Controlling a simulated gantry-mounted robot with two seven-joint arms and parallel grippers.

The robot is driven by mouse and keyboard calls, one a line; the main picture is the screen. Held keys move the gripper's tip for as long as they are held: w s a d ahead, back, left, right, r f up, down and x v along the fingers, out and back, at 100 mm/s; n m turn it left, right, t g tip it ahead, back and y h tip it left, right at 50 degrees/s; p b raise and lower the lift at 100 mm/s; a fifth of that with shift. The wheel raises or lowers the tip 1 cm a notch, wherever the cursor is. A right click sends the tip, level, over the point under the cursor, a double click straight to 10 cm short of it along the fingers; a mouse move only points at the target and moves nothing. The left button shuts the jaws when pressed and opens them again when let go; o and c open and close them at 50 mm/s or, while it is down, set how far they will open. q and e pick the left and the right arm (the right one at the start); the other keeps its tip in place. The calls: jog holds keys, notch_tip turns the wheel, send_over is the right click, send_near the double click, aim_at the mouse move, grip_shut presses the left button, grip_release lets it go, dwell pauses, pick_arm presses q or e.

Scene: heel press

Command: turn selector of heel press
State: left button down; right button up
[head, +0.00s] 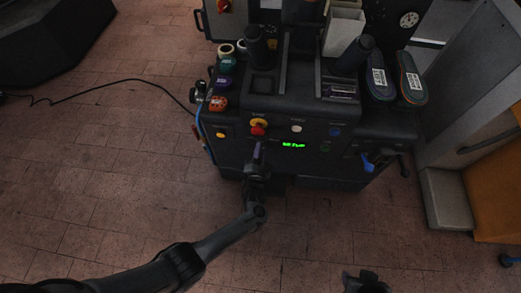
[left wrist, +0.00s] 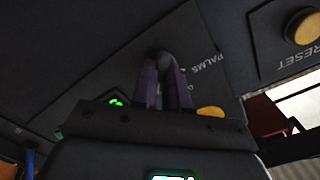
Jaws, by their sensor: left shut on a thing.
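The heel press (head: 230,158) is a dark machine with a front control panel. My left gripper (head: 259,150) is at the panel, just below a red mushroom button. In the left wrist view its two purplish fingers (left wrist: 166,88) are shut on a dark selector knob (left wrist: 162,58), beside the label "PALMS". The fingers hide most of the knob, and its pointing direction cannot be read. In the head view the arm and gripper hide the selector. My right gripper (head: 367,282) shows only partly at the bottom edge, away from the press; its jaws are unclear.
The red button (head: 258,131) on a yellow ring is close above my left gripper. A green-lit display (head: 293,145) is to its right. A blue lever (head: 368,162) is on the panel's right. The floor in front is clear.

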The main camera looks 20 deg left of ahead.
dwell(0.5)
pick_arm(q)
jog(key=c, duration=1.1)
grip_release()
jog(key=shift+c, duration=0.2)
jog(key=p+v, duration=0.4)
jog(key=v, duration=0.6)
jog(key=shift+s, duration=0.35)
jog(key=shift+p, duration=0.3)
